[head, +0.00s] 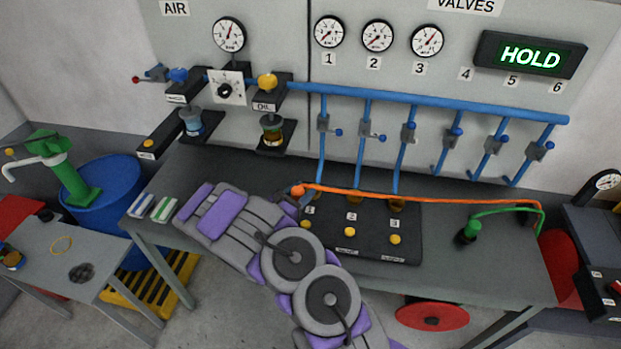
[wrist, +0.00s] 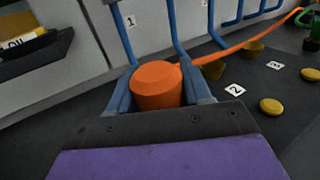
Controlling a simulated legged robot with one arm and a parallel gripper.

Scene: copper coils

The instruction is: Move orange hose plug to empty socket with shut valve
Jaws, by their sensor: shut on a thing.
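The orange hose plug (head: 298,190) is at the left back of the black socket block (head: 375,243). It also shows in the wrist view (wrist: 157,88), upright between the two fingers. My gripper (wrist: 158,95) is shut on it. Brass socket 2 (wrist: 212,68) and brass socket 3 (wrist: 253,49) look empty. Blue pipes with valve 1 (head: 323,124), valve 2 (head: 364,131) and valve 3 (head: 408,133) run down behind the block. I cannot tell surely which handles are shut.
The orange hose (head: 450,200) runs right across the table, behind the sockets. A green plug (head: 470,230) stands at the table's right. Yellow buttons (head: 395,239) line the block's front. A lit HOLD sign (head: 530,57) hangs above. The table's middle right is mostly clear.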

